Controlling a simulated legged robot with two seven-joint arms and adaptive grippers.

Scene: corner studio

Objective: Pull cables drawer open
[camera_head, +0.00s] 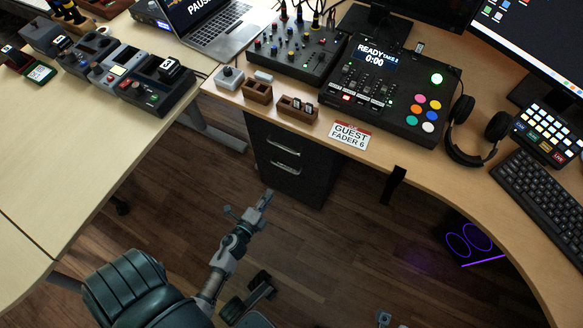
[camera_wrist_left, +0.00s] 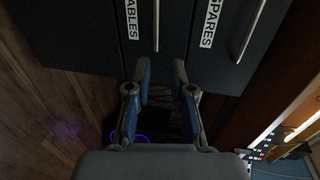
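The dark drawer cabinet (camera_head: 318,175) stands under the desk, with two pale bar handles. The cables handle (camera_wrist_left: 156,25) matches the lower handle (camera_head: 285,168) in the head view. My left gripper (camera_head: 264,199) is low in front of the cabinet. Its fingers (camera_wrist_left: 162,68) are apart and empty, with the cables handle's end just beyond and between the tips. No contact shows. A small grey piece at the head view's bottom edge may be my right gripper (camera_head: 384,319).
The desk (camera_head: 225,92) overhangs the cabinet, carrying a mixer (camera_head: 292,48), a switcher panel and headphones (camera_head: 478,132). Another table (camera_head: 80,150) stands at left. A purple-lit computer (camera_head: 470,240) is under the desk at right. Wooden floor between is mostly clear.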

